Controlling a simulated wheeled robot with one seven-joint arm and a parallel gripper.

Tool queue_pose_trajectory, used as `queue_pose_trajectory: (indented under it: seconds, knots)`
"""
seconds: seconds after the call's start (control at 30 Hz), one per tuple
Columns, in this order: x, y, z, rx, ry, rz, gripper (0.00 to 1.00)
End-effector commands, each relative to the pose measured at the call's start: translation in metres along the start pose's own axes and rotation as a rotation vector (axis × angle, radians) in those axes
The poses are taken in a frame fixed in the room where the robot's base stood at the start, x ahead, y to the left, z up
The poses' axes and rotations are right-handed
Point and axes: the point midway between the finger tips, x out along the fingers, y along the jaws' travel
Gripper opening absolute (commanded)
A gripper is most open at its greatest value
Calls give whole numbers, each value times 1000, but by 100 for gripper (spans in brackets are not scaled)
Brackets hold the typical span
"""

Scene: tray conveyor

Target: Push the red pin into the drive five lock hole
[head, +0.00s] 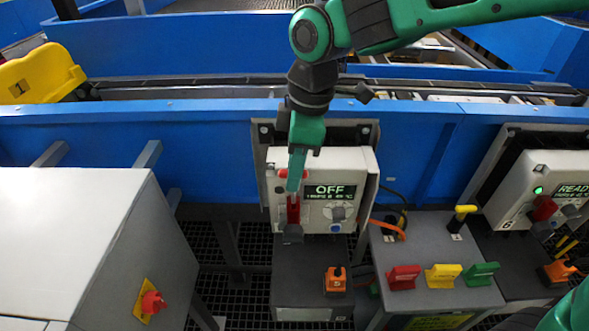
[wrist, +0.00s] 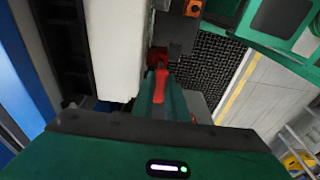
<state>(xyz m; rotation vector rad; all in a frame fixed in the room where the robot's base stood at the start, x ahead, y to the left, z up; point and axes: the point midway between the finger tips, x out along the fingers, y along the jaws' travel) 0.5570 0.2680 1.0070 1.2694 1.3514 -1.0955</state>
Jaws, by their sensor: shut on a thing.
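The drive box (head: 352,163) in the middle has a lit display reading OFF and a grey knob; I cannot read a number on the box itself. My gripper (head: 295,183) points down in front of its left side, at the red switch handle (head: 293,212). In the wrist view my gripper (wrist: 160,98) is shut on the red pin (wrist: 161,84), which shows between the fingers. The pin's far end meets a darker red part (wrist: 157,57) of the switch. The lock hole is hidden, and I cannot tell how deep the pin sits.
An orange block (head: 336,279) stands below the box. A grey stand (head: 426,292) holds red, yellow and green tags. A second drive box (head: 548,183), marked 6, reads READY at right. Blue conveyor rails run behind.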

Motion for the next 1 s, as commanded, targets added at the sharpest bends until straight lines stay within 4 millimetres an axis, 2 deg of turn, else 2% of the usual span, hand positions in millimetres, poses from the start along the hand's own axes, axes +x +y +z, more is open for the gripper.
queue_pose_trajectory:
  seconds: [1.0]
  knots:
    - [5, 0, 0, 1, 0, 0, 0]
